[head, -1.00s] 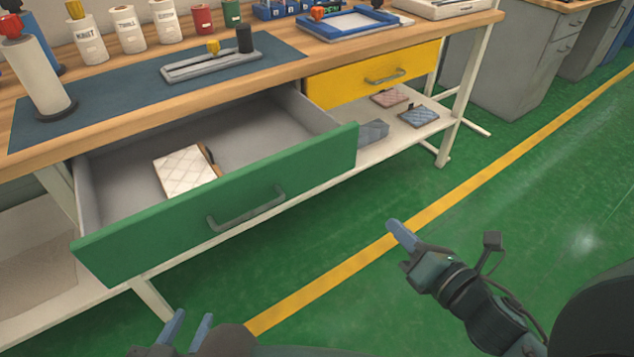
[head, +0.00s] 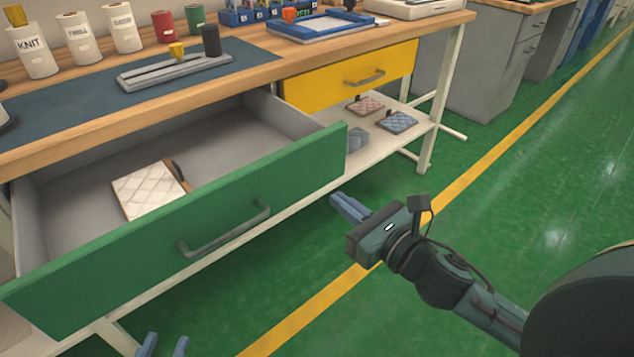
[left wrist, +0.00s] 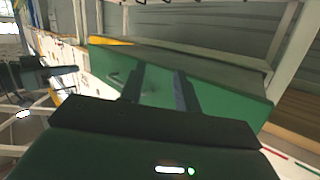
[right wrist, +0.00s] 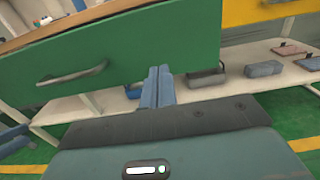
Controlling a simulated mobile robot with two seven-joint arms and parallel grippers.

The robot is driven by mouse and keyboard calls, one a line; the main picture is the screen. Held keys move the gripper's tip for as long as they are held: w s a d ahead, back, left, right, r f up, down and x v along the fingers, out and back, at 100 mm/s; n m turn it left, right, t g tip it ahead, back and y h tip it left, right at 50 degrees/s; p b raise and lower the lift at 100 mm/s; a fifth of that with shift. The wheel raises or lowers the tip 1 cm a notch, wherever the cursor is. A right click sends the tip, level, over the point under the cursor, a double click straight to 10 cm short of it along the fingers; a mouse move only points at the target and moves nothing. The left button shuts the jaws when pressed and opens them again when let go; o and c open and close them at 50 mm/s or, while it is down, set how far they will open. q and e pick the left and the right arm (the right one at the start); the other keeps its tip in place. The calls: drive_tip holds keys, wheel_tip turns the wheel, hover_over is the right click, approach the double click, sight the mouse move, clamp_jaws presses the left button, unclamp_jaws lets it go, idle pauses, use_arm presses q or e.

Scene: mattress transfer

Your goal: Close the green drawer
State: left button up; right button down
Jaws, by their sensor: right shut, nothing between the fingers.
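The green drawer (head: 190,232) stands pulled out under the workbench, with its grey handle (head: 225,230) on the front. A quilted cream sample (head: 148,190) lies inside it. My right gripper (head: 345,206) is shut and empty, in front of and below the drawer's right end, apart from the handle. In the right wrist view the green front (right wrist: 130,45) fills the upper part, with the handle (right wrist: 72,74) left of my fingers (right wrist: 158,78). My left gripper (head: 164,345) is open and empty at the bottom edge. The left wrist view shows the green front (left wrist: 225,95) beyond its parted fingers (left wrist: 158,88).
The yellow drawer (head: 350,77) beside it is shut. A lower shelf (head: 408,140) holds quilted samples and a grey bin (head: 357,138). Spools and a blue tray (head: 318,27) stand on the benchtop. The green floor right of the bench is clear.

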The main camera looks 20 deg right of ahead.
sight(306, 174)
drive_tip(key=x, duration=0.6)
drive_tip(key=shift+w+a, duration=0.15)
drive_tip(key=shift+w, duration=0.25)
use_arm(q)
drive_tip(key=shift+w+d+t+b, duration=0.1)
drive_tip(key=shift+t+b, duration=0.2)
use_arm(e)
drive_tip(key=shift+w+a, duration=0.1)
drive_tip(key=shift+w, duration=0.1)
drive_tip(key=shift+w, duration=0.15)
